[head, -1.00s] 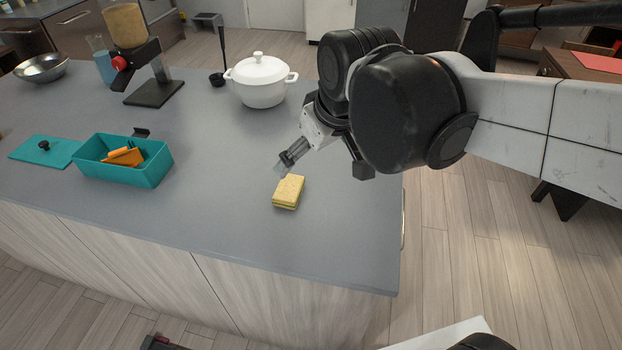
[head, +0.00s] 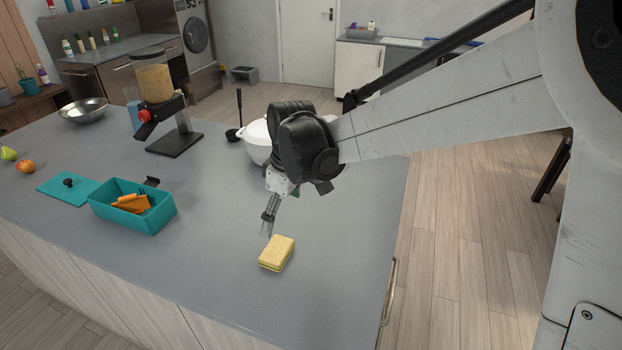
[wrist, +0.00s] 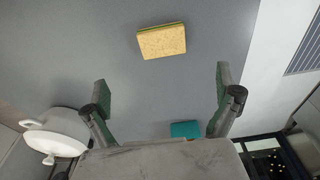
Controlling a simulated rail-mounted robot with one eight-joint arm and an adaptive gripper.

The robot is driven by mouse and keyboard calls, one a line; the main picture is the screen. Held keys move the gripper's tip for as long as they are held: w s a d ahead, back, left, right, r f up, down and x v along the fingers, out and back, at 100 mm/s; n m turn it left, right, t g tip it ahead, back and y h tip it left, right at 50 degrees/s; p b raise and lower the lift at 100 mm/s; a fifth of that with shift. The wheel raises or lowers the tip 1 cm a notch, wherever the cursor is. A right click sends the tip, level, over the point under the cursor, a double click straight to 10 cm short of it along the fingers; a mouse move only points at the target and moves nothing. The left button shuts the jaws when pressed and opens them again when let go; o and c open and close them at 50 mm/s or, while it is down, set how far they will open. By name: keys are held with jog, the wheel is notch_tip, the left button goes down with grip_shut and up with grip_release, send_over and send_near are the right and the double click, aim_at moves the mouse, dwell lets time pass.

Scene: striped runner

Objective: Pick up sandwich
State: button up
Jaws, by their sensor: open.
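The sandwich (head: 278,252) is a pale yellow block with a thin green layer in its side, and looks rather like a sponge. It lies flat on the grey counter near its front right part. My gripper (head: 267,222) points down just behind and slightly left of the sandwich in the head view, apart from it. In the wrist view my gripper (wrist: 162,92) has its two fingers wide apart with nothing between them. The sandwich (wrist: 162,42) lies beyond the fingertips there, roughly centred between them.
The grey counter (head: 215,195) is clear around the sandwich. A teal box (head: 130,212) with orange items stands left, beside a teal lid (head: 62,190). A white pot (head: 256,140) stands behind my gripper, partly hidden by my arm. A dispenser (head: 175,141) and metal bowl (head: 84,113) stand farther back.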

jog(key=f, duration=0.1)
send_over(276, 248)
jog(key=f, duration=0.5)
jog(key=d+f, duration=0.1)
jog(key=f, duration=0.1)
jog(key=shift+f, duration=0.2)
jog(key=shift+s+a+f+p, duration=0.15)
jog(key=shift+f+p, duration=0.1)
jog(key=shift+f, duration=0.75)
jog(key=shift+w+a+f+p, duration=0.1)
jog(key=shift+a+f+p, duration=0.1)
jog(key=shift+f, duration=0.8)
jog(key=shift+s+a+f+p, duration=0.1)
jog(key=shift+f+p, duration=0.15)
jog(key=shift+f, duration=0.75)
jog(key=shift+c, duration=0.3)
jog(key=c, duration=1.2)
jog(key=shift+r, duration=0.1)
jog(key=shift+c, duration=0.2)
